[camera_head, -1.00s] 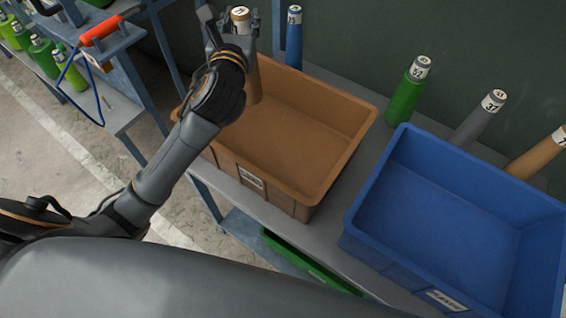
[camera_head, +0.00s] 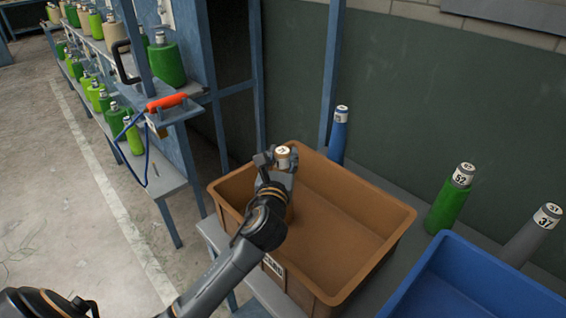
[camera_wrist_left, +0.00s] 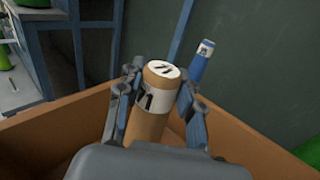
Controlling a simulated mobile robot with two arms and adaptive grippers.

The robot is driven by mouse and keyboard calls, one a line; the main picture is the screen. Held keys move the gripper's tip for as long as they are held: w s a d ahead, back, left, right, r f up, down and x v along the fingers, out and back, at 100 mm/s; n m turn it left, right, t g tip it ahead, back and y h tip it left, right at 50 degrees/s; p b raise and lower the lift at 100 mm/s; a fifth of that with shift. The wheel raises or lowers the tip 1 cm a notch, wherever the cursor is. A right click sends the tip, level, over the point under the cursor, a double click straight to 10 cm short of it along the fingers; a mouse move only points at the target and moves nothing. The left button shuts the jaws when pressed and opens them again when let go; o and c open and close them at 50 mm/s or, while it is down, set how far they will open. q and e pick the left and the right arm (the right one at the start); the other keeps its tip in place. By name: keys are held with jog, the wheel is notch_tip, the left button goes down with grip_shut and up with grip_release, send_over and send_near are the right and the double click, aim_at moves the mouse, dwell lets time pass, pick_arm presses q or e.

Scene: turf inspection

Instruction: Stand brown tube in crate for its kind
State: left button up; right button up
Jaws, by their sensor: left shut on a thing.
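The brown tube (camera_wrist_left: 150,120) has a white numbered label at its top. My left gripper (camera_wrist_left: 160,105) is shut on it, with one finger on each side, and the tube is nearly upright. In the head view the tube's top (camera_head: 283,153) shows above my left gripper (camera_head: 277,172), inside the left part of the brown crate (camera_head: 352,240). The crate's label is partly hidden by my arm. The tube's lower end is hidden, so I cannot tell whether it touches the crate floor. My right gripper is not in view.
A blue crate (camera_head: 455,285) stands to the right. Behind the crates stand a blue tube (camera_head: 338,138), a green tube (camera_head: 449,203) and a grey tube (camera_head: 531,238). A blue rack post (camera_head: 331,75) rises behind. Shelves with several green rolls (camera_head: 166,64) are at left.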

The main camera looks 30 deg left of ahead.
pick_arm(q)
jog(key=shift+f, duration=0.35)
jog(key=o, duration=1.1)
jog(key=shift+f, duration=0.1)
jog(key=shift+s, duration=0.1)
jog(key=v, duration=1.1)
jog(key=shift+s+d, duration=0.15)
jog(key=shift+s, duration=0.2)
